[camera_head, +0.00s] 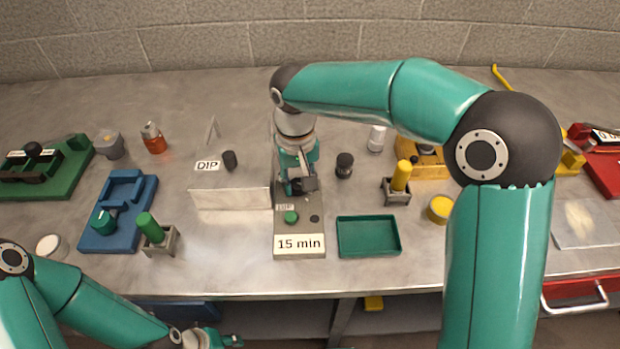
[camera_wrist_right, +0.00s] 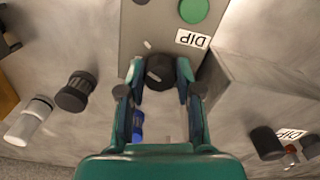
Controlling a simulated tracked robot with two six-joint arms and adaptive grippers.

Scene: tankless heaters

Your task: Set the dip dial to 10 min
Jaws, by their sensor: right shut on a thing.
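The dip control box (camera_head: 298,225) stands mid-table, with a display plate (camera_head: 299,244) reading "15 min", a green button (camera_head: 291,216) and a small dark spot. My right gripper (camera_head: 300,183) reaches down over the back part of the box. In the right wrist view its fingers (camera_wrist_right: 160,85) are shut on the black dial (camera_wrist_right: 159,70), which has a pale mark beside it. In the head view the gripper hides the dial. My left gripper (camera_head: 232,341) is low at the bottom edge, clear of the box, its fingers barely visible.
A grey tank with a DIP label (camera_head: 207,166) stands left of the box. A green tray (camera_head: 369,236) is close on its right. A black knurled knob (camera_head: 344,165) stands behind the tray. A green-handled holder (camera_head: 155,234) and blue fixture (camera_head: 119,211) lie left.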

